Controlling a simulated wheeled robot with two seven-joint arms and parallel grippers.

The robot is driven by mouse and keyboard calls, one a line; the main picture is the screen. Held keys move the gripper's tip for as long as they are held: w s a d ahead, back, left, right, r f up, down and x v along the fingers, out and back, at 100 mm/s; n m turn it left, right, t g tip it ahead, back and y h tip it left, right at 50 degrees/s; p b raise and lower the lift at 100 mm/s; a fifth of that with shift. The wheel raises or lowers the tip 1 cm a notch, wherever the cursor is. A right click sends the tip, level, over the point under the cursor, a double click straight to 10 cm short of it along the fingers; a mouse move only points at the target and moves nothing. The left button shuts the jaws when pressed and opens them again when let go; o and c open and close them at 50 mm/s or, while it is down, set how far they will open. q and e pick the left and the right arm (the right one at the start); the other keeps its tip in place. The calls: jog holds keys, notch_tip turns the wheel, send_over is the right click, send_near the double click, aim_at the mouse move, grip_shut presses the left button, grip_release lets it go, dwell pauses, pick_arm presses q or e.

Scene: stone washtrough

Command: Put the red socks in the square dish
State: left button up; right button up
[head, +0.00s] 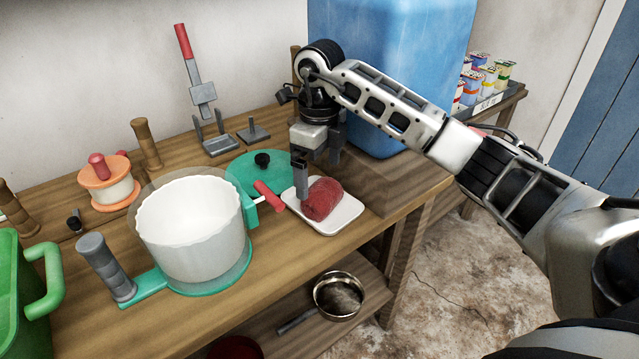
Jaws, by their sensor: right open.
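The red socks (323,199), a rolled dark red bundle, lie in the white square dish (347,218) on the wooden bench. My right gripper (317,170) points down over the dish and is open. One finger reaches down at the left side of the socks; the other shows behind and to the right, higher in the picture. I cannot tell whether the near finger touches the socks. My left gripper is not in view.
A large clear-and-white pot (194,230) with a grey handle stands left of the dish. A green lid (250,176) lies behind it, and a red-handled piece (269,195) is close to the dish. A blue container (400,60) stands behind my arm. A pan (338,297) sits on the lower shelf.

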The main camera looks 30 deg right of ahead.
aim_at(320, 185)
notch_tip(320, 185, up, 7)
jog(key=shift+r+p, duration=0.2)
jog(key=shift+p, duration=0.15)
dwell(0.3)
